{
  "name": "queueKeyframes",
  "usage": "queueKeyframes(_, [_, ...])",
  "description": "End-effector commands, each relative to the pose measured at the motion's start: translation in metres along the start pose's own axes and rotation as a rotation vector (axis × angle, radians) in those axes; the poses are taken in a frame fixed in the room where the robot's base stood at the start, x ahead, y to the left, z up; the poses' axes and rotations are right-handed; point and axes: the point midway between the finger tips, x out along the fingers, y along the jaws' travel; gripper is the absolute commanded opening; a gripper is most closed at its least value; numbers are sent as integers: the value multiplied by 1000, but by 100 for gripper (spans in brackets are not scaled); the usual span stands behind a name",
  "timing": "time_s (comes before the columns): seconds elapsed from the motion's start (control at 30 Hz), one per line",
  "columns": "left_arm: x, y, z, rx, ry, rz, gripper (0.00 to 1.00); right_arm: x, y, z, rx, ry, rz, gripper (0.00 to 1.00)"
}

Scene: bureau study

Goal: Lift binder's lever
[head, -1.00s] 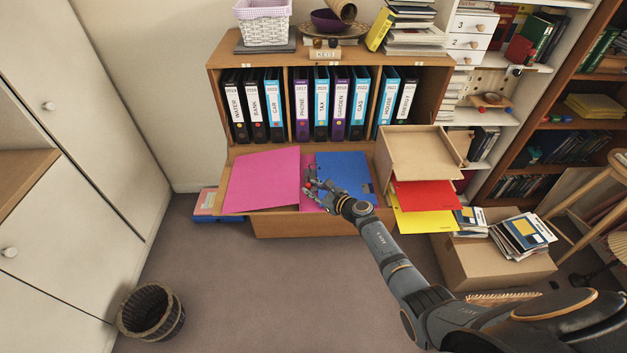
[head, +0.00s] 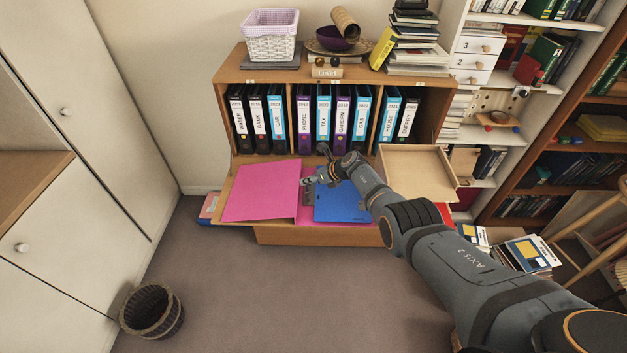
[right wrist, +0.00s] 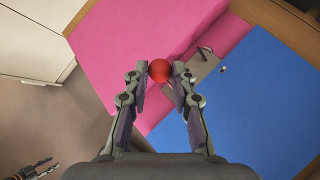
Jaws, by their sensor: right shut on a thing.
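The binder lies open on the fold-down flap, its pink cover (head: 262,190) to the left. A blue sheet or folder (head: 342,205) lies on its right half. The grey metal mechanism (right wrist: 203,66) shows between them, partly hidden by my gripper. My right gripper (head: 307,181) is over the mechanism. In the right wrist view, its fingertips are shut on a red ball-shaped knob (right wrist: 159,70), apparently the lever's end. The lever's shaft is hidden. Dark gripper fingers, apparently my left gripper (right wrist: 38,168), show at the lower left corner of that view, their opening unclear.
Upright labelled binders (head: 323,120) fill the shelf behind. An empty wooden tray (head: 418,172) stands to the right. The carpet (head: 240,295) in front is clear.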

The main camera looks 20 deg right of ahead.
Motion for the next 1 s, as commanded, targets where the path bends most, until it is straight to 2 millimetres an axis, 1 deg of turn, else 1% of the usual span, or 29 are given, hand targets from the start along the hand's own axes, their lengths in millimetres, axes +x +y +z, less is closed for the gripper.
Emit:
queueKeyframes(0.03, [0, -2, 1, 1, -2, -2, 40, 1, 3, 1, 6, 7, 8, 0])
queueKeyframes(0.2, [-1, -3, 5, 2, -7, -3, 40, 1, 6, 1, 18, 21, 15, 0])
queueKeyframes(0.4, [-1, -3, 9, 2, -13, -3, 40, 2, 7, 0, 22, 25, 18, 0])
queueKeyframes(0.67, [-1, -3, 9, 2, -14, -3, 40, 2, 7, 0, 21, 24, 18, 0])
queueKeyframes(0.7, [-1, -3, 9, 2, -14, -3, 40, 2, 7, 0, 21, 24, 18, 30])
queueKeyframes(0.73, [-1, -3, 9, 2, -14, -3, 40, 2, 7, 1, 21, 24, 18, 34])
queueKeyframes(1.0, [-1, -3, 9, 2, -13, -3, 40, 1, 6, 0, 21, 23, 16, 35])
